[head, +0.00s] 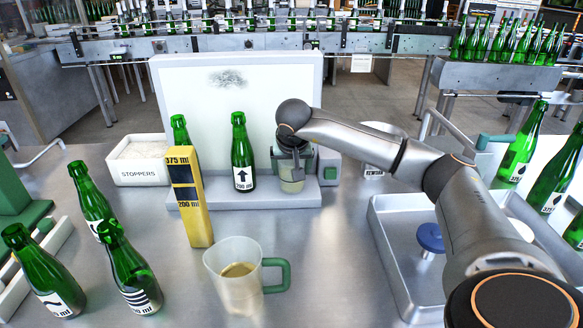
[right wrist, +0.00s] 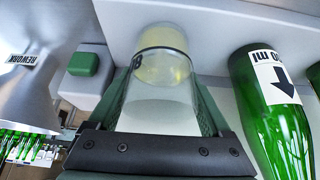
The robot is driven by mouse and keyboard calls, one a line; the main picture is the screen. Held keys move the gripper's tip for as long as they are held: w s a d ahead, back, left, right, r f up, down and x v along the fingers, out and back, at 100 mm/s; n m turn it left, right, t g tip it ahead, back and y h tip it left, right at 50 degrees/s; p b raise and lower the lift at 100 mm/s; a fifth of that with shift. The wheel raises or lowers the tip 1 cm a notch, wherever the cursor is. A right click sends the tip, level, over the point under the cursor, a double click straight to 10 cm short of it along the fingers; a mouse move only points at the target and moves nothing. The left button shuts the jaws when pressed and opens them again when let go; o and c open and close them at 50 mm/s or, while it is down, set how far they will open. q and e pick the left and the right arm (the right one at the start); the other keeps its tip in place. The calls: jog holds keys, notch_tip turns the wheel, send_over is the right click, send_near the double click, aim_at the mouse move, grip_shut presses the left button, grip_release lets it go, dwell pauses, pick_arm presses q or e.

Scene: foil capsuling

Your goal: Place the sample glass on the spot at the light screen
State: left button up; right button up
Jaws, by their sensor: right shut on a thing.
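The sample glass (head: 291,184) is a clear cup with pale yellow liquid. My right gripper (head: 293,160) is shut on it at the right end of the ledge in front of the white light screen (head: 275,95). In the right wrist view the glass (right wrist: 162,95) sits between the two fingers (right wrist: 160,110), its liquid end away from the palm. I cannot tell whether its base touches the ledge, and the spot is not visible. My left gripper is not in view.
A green bottle (head: 242,155) with an arrow label stands on the ledge left of the glass. A green button (head: 330,173) is just right. A yellow gauge block (head: 189,205), a jug (head: 235,285), a stoppers box (head: 138,170) and a metal tray (head: 385,240) stand around.

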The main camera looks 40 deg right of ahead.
jog(key=o, duration=1.5)
jog(key=shift+r, duration=0.2)
jog(key=v, duration=1.2)
jog(key=shift+p, duration=0.35)
